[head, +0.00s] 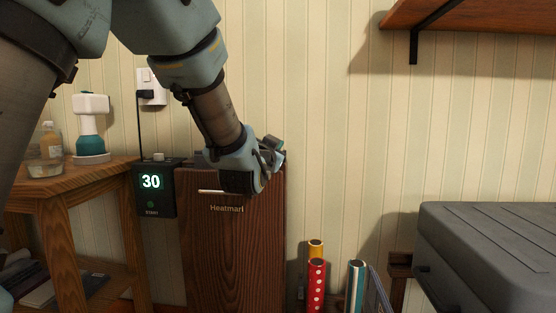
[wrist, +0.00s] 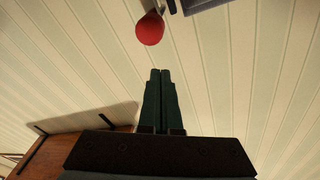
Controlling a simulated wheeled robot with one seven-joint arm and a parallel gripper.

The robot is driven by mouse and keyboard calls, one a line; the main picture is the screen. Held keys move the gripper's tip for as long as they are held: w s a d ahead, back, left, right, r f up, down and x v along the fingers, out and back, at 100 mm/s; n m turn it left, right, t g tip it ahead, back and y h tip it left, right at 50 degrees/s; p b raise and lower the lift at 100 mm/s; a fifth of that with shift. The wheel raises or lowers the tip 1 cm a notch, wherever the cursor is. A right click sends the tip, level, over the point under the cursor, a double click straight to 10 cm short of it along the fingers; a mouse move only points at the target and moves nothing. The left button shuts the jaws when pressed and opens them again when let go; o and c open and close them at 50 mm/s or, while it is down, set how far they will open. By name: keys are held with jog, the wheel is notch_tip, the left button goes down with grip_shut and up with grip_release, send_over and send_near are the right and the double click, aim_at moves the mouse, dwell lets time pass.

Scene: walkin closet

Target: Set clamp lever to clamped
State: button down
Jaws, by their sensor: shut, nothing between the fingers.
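A red ball knob (wrist: 150,28) shows near the top of the wrist view, with a grey metal piece beside it running off the top edge. It looks like the end of the clamp lever, most of which is out of frame. My gripper (wrist: 160,73) is shut and empty, its two dark fingers side by side. The fingertips point toward the knob with a visible gap. In the head view my gripper (head: 276,150) is at the top right of the dark wooden unit marked "Heatmari" (head: 232,250). The lever cannot be made out there, and my wrist covers part of the unit's top.
A black control box (head: 155,190) showing 30 is left of the unit. A wooden table (head: 70,185) with a bottle and a teal-white device stands further left. Coloured rolls (head: 316,280) and a grey case (head: 490,245) are at right. A wall shelf (head: 470,15) is above right.

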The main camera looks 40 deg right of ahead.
jog(key=shift+t+h, duration=0.3)
jog(key=shift+h, duration=0.3)
jog(key=shift+s+a+f+b, duration=0.15)
jog(key=shift+f+b, duration=0.9)
jog(key=shift+b, duration=0.4)
jog(key=shift+s+a+f+b, duration=0.15)
jog(key=shift+f+b, duration=0.9)
jog(key=shift+b, duration=0.4)
jog(key=shift+a+f, duration=0.1)
